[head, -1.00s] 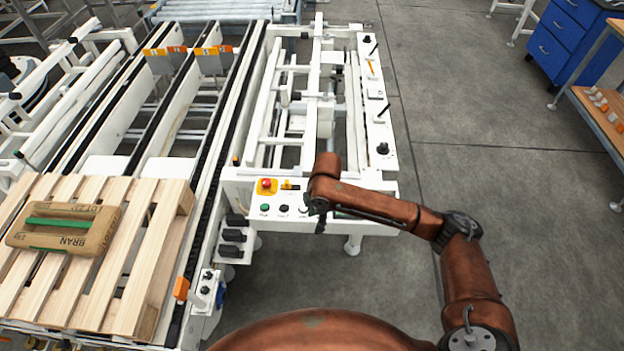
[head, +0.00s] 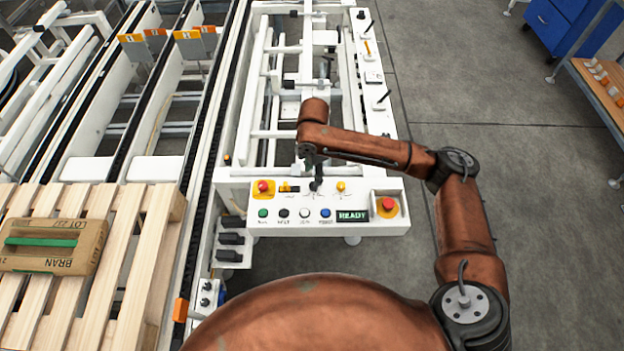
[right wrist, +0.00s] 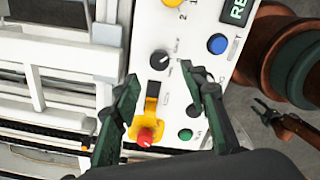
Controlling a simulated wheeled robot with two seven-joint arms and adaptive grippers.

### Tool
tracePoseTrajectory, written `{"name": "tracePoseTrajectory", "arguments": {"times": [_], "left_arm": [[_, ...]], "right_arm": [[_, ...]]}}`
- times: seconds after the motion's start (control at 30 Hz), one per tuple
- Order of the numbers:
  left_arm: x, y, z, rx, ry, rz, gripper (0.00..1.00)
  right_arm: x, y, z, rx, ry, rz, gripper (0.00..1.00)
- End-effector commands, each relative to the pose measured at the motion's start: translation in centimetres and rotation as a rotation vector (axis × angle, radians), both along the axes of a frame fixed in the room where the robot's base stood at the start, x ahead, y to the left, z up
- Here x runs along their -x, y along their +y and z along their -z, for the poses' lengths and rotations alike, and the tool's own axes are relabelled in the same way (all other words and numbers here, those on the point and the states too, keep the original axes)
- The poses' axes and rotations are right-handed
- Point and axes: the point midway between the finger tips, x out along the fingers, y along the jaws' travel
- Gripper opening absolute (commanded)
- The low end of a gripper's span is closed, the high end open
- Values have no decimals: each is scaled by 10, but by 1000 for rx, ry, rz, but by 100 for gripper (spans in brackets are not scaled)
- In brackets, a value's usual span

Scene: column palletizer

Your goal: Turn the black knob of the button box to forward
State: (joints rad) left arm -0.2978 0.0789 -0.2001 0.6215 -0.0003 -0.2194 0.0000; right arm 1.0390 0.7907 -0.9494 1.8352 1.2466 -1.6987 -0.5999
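The button box (head: 270,225) is a white panel at the front end of the white machine frame. Its black knob (right wrist: 160,59) has a pale pointer mark and shows clearly in the right wrist view. In the head view the knob is hard to separate from my dark fingers. My right gripper (right wrist: 162,87) is open and empty, its two green-black fingers apart over the panel. The knob shows between and just past the fingertips, with no contact visible. My left gripper (right wrist: 263,112) shows small at the right of the right wrist view, its fingers seemingly apart.
A red button on yellow (head: 263,187), a yellow selector (head: 341,186), a row of coloured buttons, a READY display (head: 352,216) and a red stop button (head: 388,205) crowd the panel. A pallet (head: 130,265) with a bran bag (head: 55,247) lies left.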

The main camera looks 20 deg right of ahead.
Motion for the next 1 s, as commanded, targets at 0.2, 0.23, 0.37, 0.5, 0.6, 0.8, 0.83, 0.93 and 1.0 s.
{"name": "tracePoseTrajectory", "arguments": {"times": [0.2,0.23,0.37,0.5,0.6,0.8,0.83,0.93,1.0], "left_arm": [[25,1,9,-2,34,-6,35],[25,1,10,-2,34,-6,35],[18,1,14,-1,26,-3,35],[4,0,14,0,8,0,35],[-4,0,14,0,-3,1,35],[-2,0,14,0,-1,1,35],[0,0,14,0,1,1,35],[5,0,14,0,8,0,35],[8,1,14,-1,12,-1,35]], "right_arm": [[1,0,38,0,4,0,40],[1,0,43,0,3,0,40],[1,0,59,1,3,0,40],[0,0,63,-1,1,0,40],[0,0,63,-1,0,0,40],[0,0,63,-1,0,0,32],[0,0,63,-1,0,0,30],[0,0,62,0,0,0,23],[0,0,62,0,0,0,18]]}}
